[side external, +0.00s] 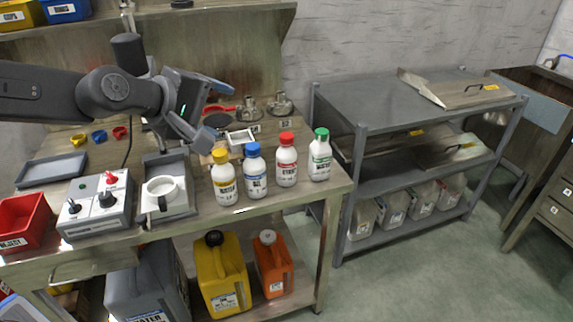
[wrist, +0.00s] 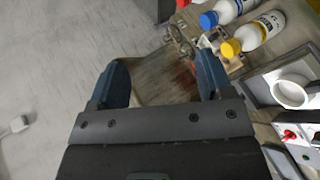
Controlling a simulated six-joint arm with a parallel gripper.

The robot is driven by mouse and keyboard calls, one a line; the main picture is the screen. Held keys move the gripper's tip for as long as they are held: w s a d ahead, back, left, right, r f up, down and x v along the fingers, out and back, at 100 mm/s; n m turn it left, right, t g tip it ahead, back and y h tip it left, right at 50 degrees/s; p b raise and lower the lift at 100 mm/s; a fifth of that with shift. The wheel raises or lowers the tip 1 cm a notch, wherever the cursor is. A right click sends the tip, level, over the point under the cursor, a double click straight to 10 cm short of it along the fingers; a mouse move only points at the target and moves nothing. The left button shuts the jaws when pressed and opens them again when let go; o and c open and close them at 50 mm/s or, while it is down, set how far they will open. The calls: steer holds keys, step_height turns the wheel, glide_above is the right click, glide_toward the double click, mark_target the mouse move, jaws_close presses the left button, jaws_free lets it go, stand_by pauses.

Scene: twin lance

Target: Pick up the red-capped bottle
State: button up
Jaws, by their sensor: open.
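The yellow-capped bottle (side external: 224,177) stands at the left end of the row. My gripper (side external: 215,115) is above the bench, up and left of the red-capped bottle and apart from it. In the wrist view my gripper (wrist: 164,80) is open, with nothing between its blue fingers.
A small white tray (side external: 240,138) and metal fittings (side external: 279,104) lie behind the bottles. A shelf rack (side external: 390,92) stands to the right.

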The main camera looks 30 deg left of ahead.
mark_target(287, 148)
steer(key=w+d+f+n+t+y, duration=0.2)
steer(key=w+d+f+n, duration=0.1)
steer(key=w+n, duration=0.35)
steer(key=w+d+f+n+t+y, duration=0.1)
steer(key=w+d+f+n, duration=0.35)
steer(key=n, duration=0.25)
step_height(287, 148, down, 13)
steer(key=d+n+t+y, duration=0.1)
steer(key=d+n+y, duration=0.1)
steer(key=n+y, duration=0.95)
steer(key=w+a+h, duration=0.1)
steer(key=w, duration=0.1)
steer(key=w+a+n+h, duration=0.1)
steer(key=w, duration=0.2)
steer(key=w+a+n+h, duration=0.1)
steer(key=w+a, duration=0.1)
steer(key=w, duration=0.1)
steer(key=shift+w+a+f, duration=0.1)
steer(key=shift+n, duration=0.3)
steer(key=x, duration=0.4)
steer(key=shift+a, duration=0.35)
steer(key=shift+w+a, duration=0.25)
steer(key=shift+w, duration=0.1)
steer(key=shift+c, duration=0.4)
